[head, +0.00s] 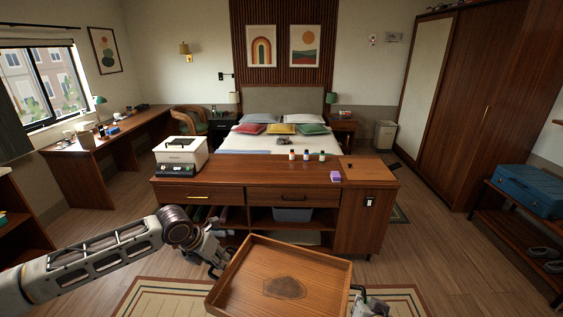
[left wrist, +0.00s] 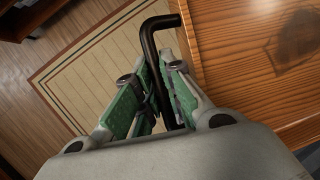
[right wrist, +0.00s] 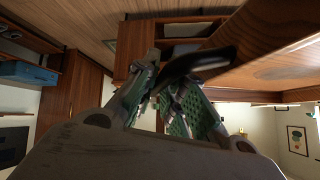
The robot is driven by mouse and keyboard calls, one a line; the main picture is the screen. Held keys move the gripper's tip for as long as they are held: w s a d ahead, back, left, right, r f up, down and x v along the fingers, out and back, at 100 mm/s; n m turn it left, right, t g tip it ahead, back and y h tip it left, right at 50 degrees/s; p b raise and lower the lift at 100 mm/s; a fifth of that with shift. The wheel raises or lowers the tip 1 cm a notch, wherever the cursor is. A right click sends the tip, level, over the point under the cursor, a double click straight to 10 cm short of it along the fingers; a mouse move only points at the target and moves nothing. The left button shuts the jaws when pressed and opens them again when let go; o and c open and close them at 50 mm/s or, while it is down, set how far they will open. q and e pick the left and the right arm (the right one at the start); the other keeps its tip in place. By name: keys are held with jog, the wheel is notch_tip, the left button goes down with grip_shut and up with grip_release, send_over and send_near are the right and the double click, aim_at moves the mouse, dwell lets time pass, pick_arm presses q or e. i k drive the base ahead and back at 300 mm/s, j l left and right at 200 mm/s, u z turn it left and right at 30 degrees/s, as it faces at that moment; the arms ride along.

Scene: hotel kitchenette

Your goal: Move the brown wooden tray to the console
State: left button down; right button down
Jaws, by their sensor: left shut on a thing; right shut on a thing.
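The brown wooden tray (head: 312,270) is held up in front of me, above the floor, with a dark patch on its bare inside. It has a black handle on each side. My left gripper (head: 217,262) is shut on the left handle, which shows between its fingers in the left wrist view (left wrist: 165,85). My right gripper (head: 360,297) is at the right handle and mostly cut off by the head view's lower edge. In the right wrist view its fingers (right wrist: 172,98) are shut on the dark handle. The wooden console (head: 265,172) stands ahead, beyond the tray.
On the console top, a white printer-like machine (head: 181,154) stands at the left, several small bottles (head: 306,155) at the middle back, and a purple block (head: 335,176) toward the right. The front middle of the top is clear. A blue case (head: 530,186) is at the far right.

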aim_at(243, 168)
jog(key=i+u, duration=0.15)
jog(key=i, duration=0.3)
jog(key=i+l+u, duration=0.15)
jog(key=i, duration=0.25)
jog(key=i+u, duration=0.5)
jog(key=i, duration=0.9)
jog(key=i+j+z, duration=0.15)
jog(key=i+z, duration=0.25)
jog(key=i+j+z, duration=0.3)
jog(key=i+z, duration=0.15)
jog(key=i+j, duration=0.15)
jog(key=i, duration=0.3)
